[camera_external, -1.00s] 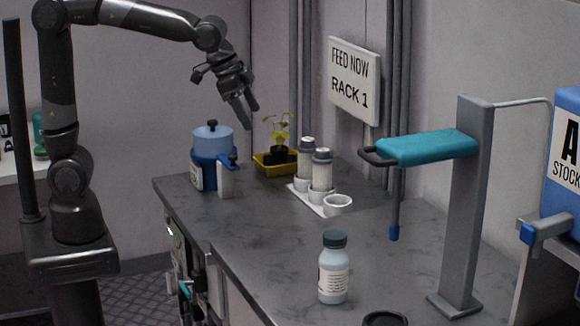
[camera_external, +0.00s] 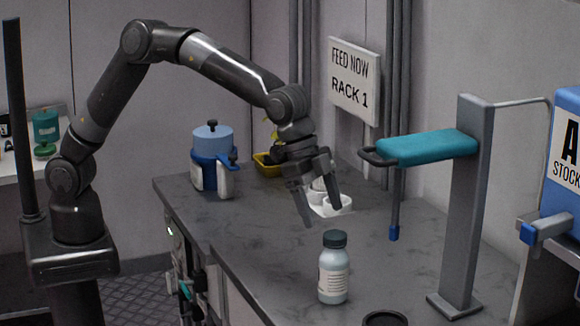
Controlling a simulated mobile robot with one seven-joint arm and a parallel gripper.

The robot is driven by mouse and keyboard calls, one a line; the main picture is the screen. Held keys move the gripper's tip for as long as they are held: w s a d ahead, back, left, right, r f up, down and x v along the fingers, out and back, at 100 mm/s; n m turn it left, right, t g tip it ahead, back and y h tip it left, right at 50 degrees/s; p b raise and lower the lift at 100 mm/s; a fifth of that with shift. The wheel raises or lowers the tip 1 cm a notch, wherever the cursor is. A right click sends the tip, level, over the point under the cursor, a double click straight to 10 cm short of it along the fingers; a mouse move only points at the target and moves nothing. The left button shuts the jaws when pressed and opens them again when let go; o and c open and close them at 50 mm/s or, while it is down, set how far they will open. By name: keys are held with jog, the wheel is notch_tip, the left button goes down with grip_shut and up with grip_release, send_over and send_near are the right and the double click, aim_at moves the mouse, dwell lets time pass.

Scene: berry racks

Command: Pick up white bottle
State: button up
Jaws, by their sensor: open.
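The white bottle (camera_external: 333,275) stands upright on the dark grey counter, toward the front. It has a dark cap and a printed label. My gripper (camera_external: 322,216) is open and empty, with its fingers pointing down. In the picture it is just above and slightly left of the bottle's cap, apart from it. The exact distance between them cannot be told from this one view.
A white holder (camera_external: 342,206) is partly hidden behind my gripper. A grey stand (camera_external: 465,210) with a teal arm (camera_external: 428,147) rises to the right. A blue pot (camera_external: 212,160) stands at the back left. A dark round object (camera_external: 385,319) is at the front edge.

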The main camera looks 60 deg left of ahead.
aim_at(330, 232)
jog(key=x, duration=0.4)
jog(key=shift+w+d+f, duration=0.15)
jog(key=shift+f, duration=0.2)
jog(key=shift+d+x, duration=0.2)
jog(key=shift+x, duration=1.1)
jog(key=shift+d+x, duration=0.15)
jog(key=shift+x, duration=1.15)
jog(key=shift+r, duration=0.15)
jog(key=shift+c, duration=0.5)
jog(key=c, duration=1.5)
